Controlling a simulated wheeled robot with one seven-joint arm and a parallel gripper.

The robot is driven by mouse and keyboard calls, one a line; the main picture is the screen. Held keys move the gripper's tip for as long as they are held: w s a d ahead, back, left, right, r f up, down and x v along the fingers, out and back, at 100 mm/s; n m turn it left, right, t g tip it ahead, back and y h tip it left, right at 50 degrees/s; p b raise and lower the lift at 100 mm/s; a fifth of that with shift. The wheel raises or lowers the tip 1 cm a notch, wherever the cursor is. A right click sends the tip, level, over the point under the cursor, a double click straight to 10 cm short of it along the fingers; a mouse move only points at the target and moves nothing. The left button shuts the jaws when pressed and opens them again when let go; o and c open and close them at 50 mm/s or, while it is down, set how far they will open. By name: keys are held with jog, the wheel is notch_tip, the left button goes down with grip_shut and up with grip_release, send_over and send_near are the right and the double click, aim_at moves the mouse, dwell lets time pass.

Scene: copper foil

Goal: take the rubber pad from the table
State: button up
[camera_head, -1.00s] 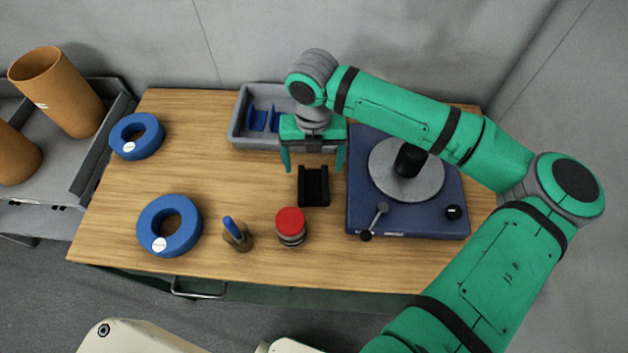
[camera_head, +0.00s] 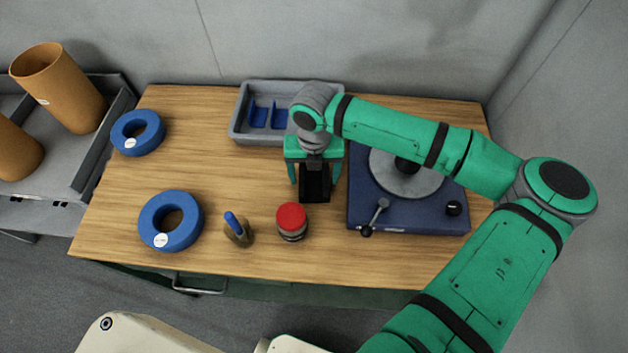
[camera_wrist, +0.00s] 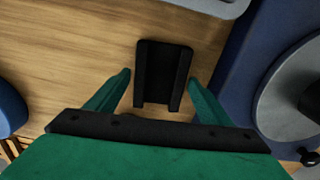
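The rubber pad (camera_head: 314,187) is a small black piece with raised side edges, lying on the wooden table (camera_head: 110,210). It also shows in the wrist view (camera_wrist: 163,72), just beyond my fingertips. My gripper (camera_head: 315,190) is above the pad and partly hides it in the head view. In the wrist view my green fingers (camera_wrist: 160,85) are spread apart, one toward each side of the pad, with nothing held between them. I cannot tell how high the fingertips are above the table.
A blue turntable device (camera_head: 405,222) stands close on the right. A grey tray (camera_head: 238,125) with blue pieces is behind. A red-topped jar (camera_head: 291,221), a small pot with a blue item (camera_head: 237,230) and two blue rings (camera_head: 171,243) (camera_head: 137,152) stand to the left and front.

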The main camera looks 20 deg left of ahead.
jog(key=c, duration=0.8)
jog(key=shift+r, duration=0.2)
